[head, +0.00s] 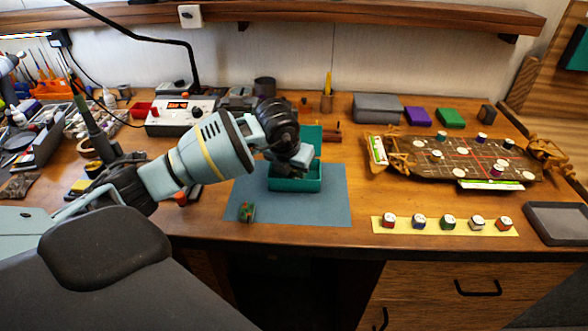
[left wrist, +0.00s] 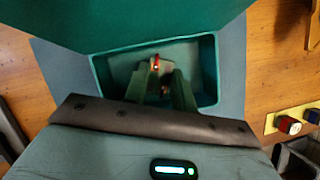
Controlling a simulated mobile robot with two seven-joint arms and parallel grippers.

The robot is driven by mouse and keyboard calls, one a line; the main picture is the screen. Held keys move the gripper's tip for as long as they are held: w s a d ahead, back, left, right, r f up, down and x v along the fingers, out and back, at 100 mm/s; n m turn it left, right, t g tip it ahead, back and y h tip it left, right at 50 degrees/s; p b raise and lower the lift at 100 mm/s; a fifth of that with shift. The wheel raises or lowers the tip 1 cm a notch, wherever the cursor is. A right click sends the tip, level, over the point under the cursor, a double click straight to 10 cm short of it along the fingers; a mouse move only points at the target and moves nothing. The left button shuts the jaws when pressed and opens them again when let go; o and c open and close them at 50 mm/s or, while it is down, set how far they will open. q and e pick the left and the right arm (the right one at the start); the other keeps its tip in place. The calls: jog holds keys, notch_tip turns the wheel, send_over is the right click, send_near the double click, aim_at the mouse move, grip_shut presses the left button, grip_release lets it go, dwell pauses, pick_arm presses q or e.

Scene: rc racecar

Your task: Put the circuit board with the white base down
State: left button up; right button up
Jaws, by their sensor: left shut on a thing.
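My left gripper (head: 298,160) reaches down over an open teal box (head: 295,184), its raised lid (head: 308,138) behind. In the left wrist view the two fingers (left wrist: 160,84) are shut on a small pale piece with a red part (left wrist: 155,66), apparently the circuit board with the white base. It shows inside the outline of the teal box (left wrist: 209,70); I cannot tell whether it touches the floor. The fingers hide much of it. In the head view the piece is hidden by the gripper. My right gripper is in neither view.
The box stands on a blue mat (head: 335,205), with a small green and red item (head: 247,213) at its front left. A yellow strip (head: 385,229) with several small jars lies to the right. A soldering station (head: 178,114) stands behind left. The mat's front is mostly clear.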

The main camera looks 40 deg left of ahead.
pick_arm(q)
jog(key=shift+f, duration=0.1)
jog(key=o, duration=0.9)
jog(key=shift+o, duration=0.2)
jog(key=shift+s+r, duration=0.1)
jog(key=shift+r, duration=0.4)
jog(key=v, duration=1.1)
jog(key=shift+p, duration=0.35)
jog(key=shift+s, duration=0.1)
